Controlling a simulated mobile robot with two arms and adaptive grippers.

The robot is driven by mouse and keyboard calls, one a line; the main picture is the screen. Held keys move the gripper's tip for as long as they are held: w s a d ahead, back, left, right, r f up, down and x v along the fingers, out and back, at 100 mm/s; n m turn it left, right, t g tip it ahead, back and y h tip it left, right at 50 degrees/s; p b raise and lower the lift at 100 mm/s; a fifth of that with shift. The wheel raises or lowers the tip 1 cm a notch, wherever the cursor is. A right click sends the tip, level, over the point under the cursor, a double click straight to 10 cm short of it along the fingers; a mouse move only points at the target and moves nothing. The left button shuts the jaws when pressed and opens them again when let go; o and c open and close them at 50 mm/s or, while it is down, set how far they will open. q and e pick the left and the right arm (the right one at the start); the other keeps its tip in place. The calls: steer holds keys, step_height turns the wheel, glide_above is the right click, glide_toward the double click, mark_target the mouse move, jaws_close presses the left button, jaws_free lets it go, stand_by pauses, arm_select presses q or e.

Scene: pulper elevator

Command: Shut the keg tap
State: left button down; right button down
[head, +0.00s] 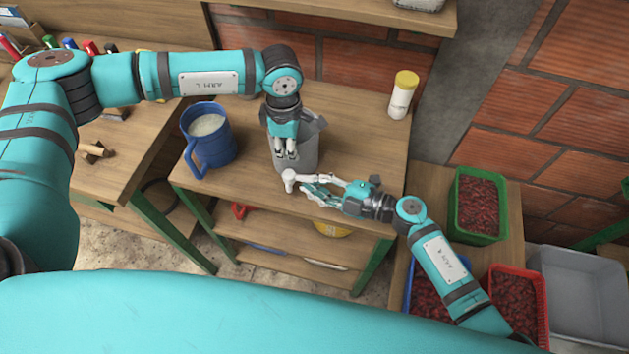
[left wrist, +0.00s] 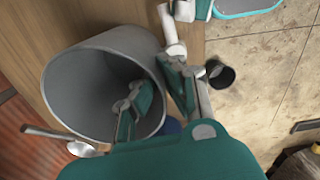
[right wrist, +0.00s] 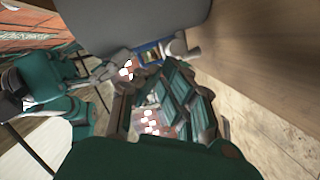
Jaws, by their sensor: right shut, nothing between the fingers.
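The grey keg (head: 308,158) stands upright on the wooden table, its open mouth large in the left wrist view (left wrist: 75,85). A pale tap (head: 289,177) sticks out low on its near side; its end also shows in the left wrist view (left wrist: 172,32). My left gripper (head: 286,154) points down at the keg, with one finger inside the mouth and one outside the wall. I cannot tell whether they press on it. My right gripper (head: 307,187) is shut and empty, its fingertips close beside the tap. Whether they touch it is unclear.
A blue jug (head: 213,150) stands left of the keg, and a white bottle with a yellow cap (head: 402,95) stands at the back right. A green crate (head: 480,229) and a red crate (head: 540,295) of red fruit lie to the right. A shelf runs beneath the table.

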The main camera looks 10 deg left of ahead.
steer(key=shift+s+d+r, duration=0.1)
steer(key=shift+s+r, duration=0.3)
steer(key=shift+s, duration=0.25)
steer(key=shift+s+r, duration=0.4)
steer(key=shift+s, duration=0.2)
steer(key=v, duration=1)
steer(key=shift+w, duration=0.35)
steer(key=shift+r, duration=0.1)
arm_select(q)
steer(key=c, duration=1.4)
jaws_free()
step_height(320, 180, up, 12)
